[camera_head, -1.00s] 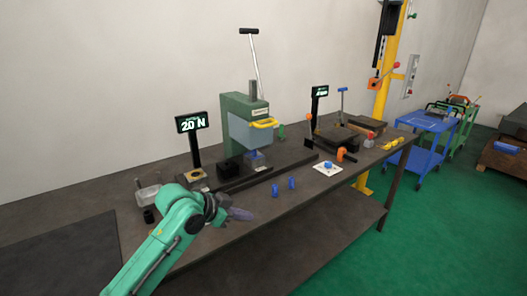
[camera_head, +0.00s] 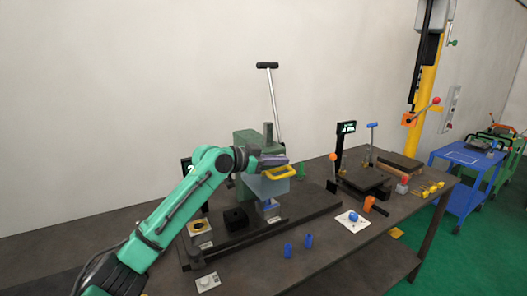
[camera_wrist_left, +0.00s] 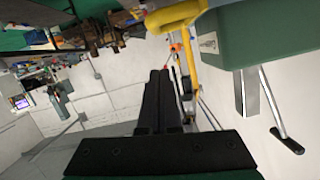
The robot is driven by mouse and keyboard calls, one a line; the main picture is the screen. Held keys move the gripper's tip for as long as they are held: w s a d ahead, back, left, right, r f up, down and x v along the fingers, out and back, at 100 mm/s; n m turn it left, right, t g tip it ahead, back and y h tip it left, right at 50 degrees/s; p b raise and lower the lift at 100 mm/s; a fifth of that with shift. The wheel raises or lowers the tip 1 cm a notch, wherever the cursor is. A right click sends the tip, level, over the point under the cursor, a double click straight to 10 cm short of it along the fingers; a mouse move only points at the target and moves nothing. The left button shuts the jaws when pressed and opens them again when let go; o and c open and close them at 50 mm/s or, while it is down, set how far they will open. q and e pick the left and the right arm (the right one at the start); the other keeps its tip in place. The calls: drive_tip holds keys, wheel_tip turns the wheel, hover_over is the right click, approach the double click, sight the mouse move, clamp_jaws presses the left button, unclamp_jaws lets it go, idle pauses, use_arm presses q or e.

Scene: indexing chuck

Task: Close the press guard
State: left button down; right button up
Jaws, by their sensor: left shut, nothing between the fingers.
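The green press (camera_head: 245,143) stands on a dark base on the bench. Its guard is a clear bluish panel (camera_head: 268,188) at the front, with a yellow handle (camera_head: 281,173). A blue piece (camera_head: 268,205) shows below the panel's lower edge. My left gripper (camera_head: 274,159) is shut and empty, beside the press front at the handle; I cannot tell whether it touches. In the left wrist view the shut fingers (camera_wrist_left: 160,82) point toward the scene, with the yellow handle (camera_wrist_left: 176,16) and green press body (camera_wrist_left: 262,32) above right. My right gripper is not in view.
A tall lever (camera_head: 272,95) rises behind the press. A black block (camera_head: 235,218) sits left of the blue piece. Two blue plugs (camera_head: 298,246) stand on the front of the bench (camera_head: 330,268). A white plate with a blue knob (camera_head: 353,219) lies to the right.

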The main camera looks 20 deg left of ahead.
sight(278, 177)
use_arm(q)
drive_tip(key=f, duration=0.2)
drive_tip(key=shift+w+a+f+p, duration=0.1)
drive_tip(key=shift+w+f+p, duration=0.2)
drive_tip(key=shift+f+p, duration=0.1)
drive_tip(key=shift+s+a+f, duration=0.15)
drive_tip(key=shift+s+f, duration=0.05)
drive_tip(key=shift+f, duration=0.1)
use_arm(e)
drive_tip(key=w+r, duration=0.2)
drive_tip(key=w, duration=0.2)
use_arm(q)
drive_tip(key=shift+s, duration=0.15)
drive_tip(key=shift+f, duration=0.15)
drive_tip(key=shift+w+f, duration=0.2)
drive_tip(key=shift+f, duration=0.05)
wheel_tip(278, 177, down, 10)
drive_tip(key=b, duration=0.9)
drive_tip(key=shift+s+f, duration=0.15)
drive_tip(key=shift+f, duration=0.1)
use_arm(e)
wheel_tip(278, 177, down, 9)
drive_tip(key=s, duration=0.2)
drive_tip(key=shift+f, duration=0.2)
